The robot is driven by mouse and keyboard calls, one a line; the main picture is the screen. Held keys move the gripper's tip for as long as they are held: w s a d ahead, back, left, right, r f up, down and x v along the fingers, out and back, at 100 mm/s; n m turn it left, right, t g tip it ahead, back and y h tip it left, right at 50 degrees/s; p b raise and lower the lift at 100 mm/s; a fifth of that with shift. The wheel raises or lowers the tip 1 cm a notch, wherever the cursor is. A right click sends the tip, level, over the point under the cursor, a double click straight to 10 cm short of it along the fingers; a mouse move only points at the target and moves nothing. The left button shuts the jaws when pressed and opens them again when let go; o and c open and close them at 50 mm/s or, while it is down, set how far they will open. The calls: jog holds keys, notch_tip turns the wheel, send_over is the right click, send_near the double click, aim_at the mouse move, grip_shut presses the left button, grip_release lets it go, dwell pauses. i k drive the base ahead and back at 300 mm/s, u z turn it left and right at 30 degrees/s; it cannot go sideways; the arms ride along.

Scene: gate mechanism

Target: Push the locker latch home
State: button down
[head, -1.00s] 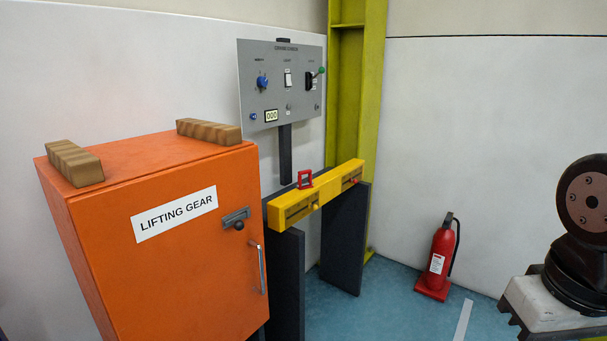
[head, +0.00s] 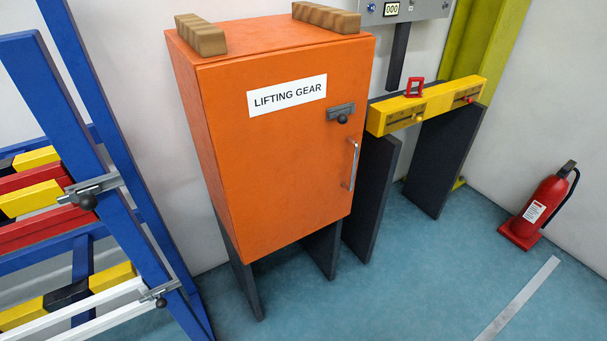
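The orange locker (head: 270,180), labelled "LIFTING GEAR", stands on dark legs against the wall in the middle of the head view. Its door looks shut. The locker latch (head: 341,112) is a grey plate with a dark round knob, high on the right side of the door. I cannot tell from here how far the latch bolt is slid. A silver vertical handle (head: 353,165) is below it. My gripper is not in view.
A blue rack (head: 110,160) with coloured bars and similar knobbed latches stands at the left. A yellow beam (head: 440,101) on dark posts is right of the locker. A red fire extinguisher (head: 545,205) stands at the right. The floor in front is clear.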

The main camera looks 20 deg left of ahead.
aim_at(343, 119)
jog(key=u, duration=0.5)
jog(key=k, duration=0.6)
jog(key=u, duration=0.95)
jog(key=i, duration=1.2)
jog(key=z, duration=0.9)
